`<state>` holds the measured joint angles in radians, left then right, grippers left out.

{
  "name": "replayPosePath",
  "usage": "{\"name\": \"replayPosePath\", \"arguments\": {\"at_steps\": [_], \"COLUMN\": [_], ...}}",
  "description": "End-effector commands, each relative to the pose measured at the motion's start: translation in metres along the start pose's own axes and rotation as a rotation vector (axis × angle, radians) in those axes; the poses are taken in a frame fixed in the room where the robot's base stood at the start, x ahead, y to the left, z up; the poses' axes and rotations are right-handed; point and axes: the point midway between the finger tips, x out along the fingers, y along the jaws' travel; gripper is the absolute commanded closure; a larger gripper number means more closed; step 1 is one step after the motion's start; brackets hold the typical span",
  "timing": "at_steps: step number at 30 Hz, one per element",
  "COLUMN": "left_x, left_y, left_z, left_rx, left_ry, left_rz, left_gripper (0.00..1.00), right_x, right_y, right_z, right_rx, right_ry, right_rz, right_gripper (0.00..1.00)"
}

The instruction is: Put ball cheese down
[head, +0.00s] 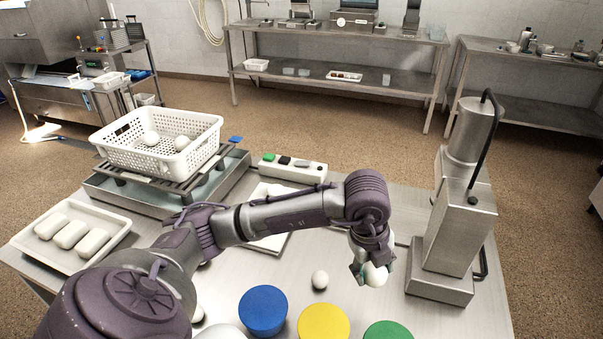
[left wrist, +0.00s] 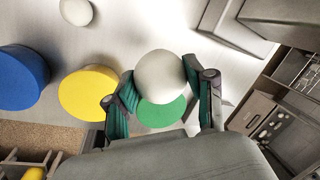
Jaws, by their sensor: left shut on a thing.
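My left gripper (head: 371,272) is shut on a white ball cheese (head: 376,275) at the right part of the table. The held ball also shows between the green-padded fingers in the left wrist view (left wrist: 160,76). In that view it overlaps a green round lid or disc (left wrist: 161,111) behind it. Another white ball (head: 320,279) lies on the table to the left of the gripper. My right gripper is not in view.
A blue disc (head: 263,310), a yellow disc (head: 324,323) and the green disc line the front of the table. A metal machine (head: 455,225) stands at the right. A white tray (head: 118,229) with oblong white pieces lies at the left. A button box (head: 293,169) stands behind my arm.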

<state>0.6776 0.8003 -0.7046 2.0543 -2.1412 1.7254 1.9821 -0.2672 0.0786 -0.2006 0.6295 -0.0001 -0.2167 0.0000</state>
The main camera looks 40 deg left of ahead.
Motion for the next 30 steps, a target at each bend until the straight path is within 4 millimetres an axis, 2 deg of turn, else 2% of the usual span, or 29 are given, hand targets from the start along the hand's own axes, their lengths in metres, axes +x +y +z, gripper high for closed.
{"name": "replayPosePath", "arguments": {"at_steps": [5, 7, 10, 14, 18, 21, 26, 30], "left_x": [0.005, 0.013, 0.028, 0.049, 0.069, 0.077, 0.087, 0.107], "left_y": [-0.003, -0.006, -0.015, -0.025, -0.034, -0.039, -0.038, -0.033], "left_z": [0.008, 0.018, 0.038, 0.064, 0.087, 0.097, 0.102, 0.101], "left_rx": [-0.002, -0.005, -0.007, -0.006, -0.004, -0.001, 0.001, 0.000], "left_ry": [0.000, 0.000, -0.001, 0.000, 0.000, 0.000, 0.001, 0.002], "left_rz": [0.003, 0.004, 0.004, 0.003, 0.002, 0.000, 0.002, 0.003], "left_gripper": [0.82, 0.82, 0.82, 0.82, 0.82, 0.82, 0.82, 0.82], "right_x": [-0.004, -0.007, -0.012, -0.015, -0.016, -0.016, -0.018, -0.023], "right_y": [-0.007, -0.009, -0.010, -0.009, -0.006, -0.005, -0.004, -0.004], "right_z": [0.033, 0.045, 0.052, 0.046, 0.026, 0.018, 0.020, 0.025], "right_rx": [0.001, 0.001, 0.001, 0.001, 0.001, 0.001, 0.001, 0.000], "right_ry": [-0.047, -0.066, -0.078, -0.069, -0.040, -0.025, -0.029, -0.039], "right_rz": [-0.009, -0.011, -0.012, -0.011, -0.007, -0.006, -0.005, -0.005], "right_gripper": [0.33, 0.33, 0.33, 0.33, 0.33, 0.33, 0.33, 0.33]}}
